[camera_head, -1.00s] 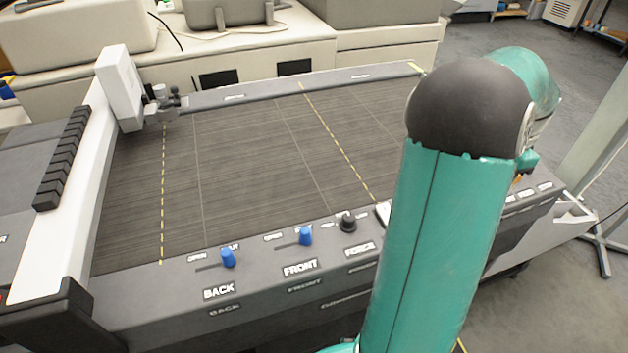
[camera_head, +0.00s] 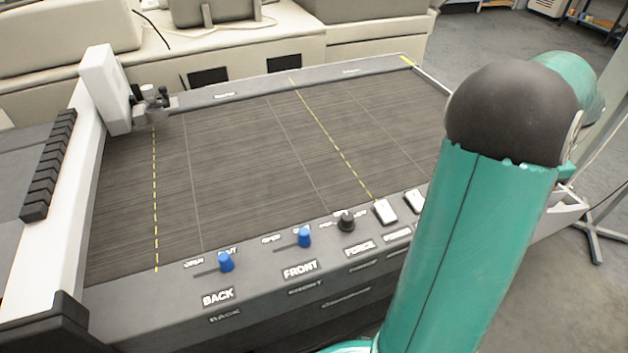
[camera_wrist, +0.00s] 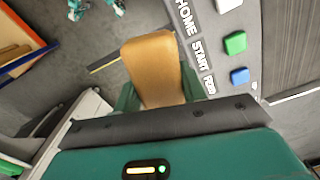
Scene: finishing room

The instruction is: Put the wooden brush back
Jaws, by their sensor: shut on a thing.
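The wooden brush (camera_wrist: 153,62) is a tan block with rounded corners in the wrist view. My gripper (camera_wrist: 160,88) is shut on it, with a green finger on each side. The brush is held up in the air beside the label strip of the machine, with the floor far below. The lower end of the brush is hidden by the gripper body. In the head view, my arm covers the right part of the machine, and neither the gripper nor the brush shows.
The dark machine bed (camera_head: 235,165) is clear. Its front panel carries blue levers (camera_head: 226,262), a black knob (camera_head: 346,221) and white buttons (camera_head: 386,212). The wrist view shows a green button (camera_wrist: 235,43), a blue button (camera_wrist: 239,76) and an orange-edged board (camera_wrist: 18,42) at left.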

